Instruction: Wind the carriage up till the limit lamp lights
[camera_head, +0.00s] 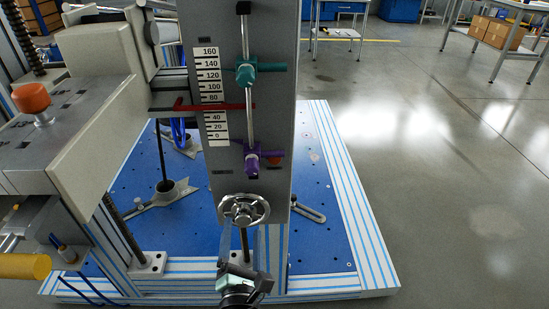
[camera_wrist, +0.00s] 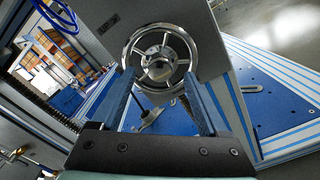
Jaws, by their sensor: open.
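A chrome handwheel (camera_head: 244,210) sits low on the front of the grey column (camera_head: 275,60). It also shows in the wrist view (camera_wrist: 136,62), with its hub and spokes facing me. My gripper (camera_head: 238,272) is below the wheel; in the wrist view my gripper (camera_wrist: 159,82) has its two blue fingers apart, one on each side of the wheel's lower part. Contact with the rim cannot be told. A red pointer (camera_head: 235,106) stands near 60 on the white scale (camera_head: 213,100). A dull reddish disc (camera_head: 274,161) beside the purple clamp may be the lamp; no clear glow shows.
A teal clamp (camera_head: 246,72) and a purple clamp (camera_head: 254,162) sit on the vertical rod. A grey machine head with an orange knob (camera_head: 31,97) stands at left. The blue base plate (camera_head: 325,235) spreads below. Open floor (camera_head: 440,190) lies to the right.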

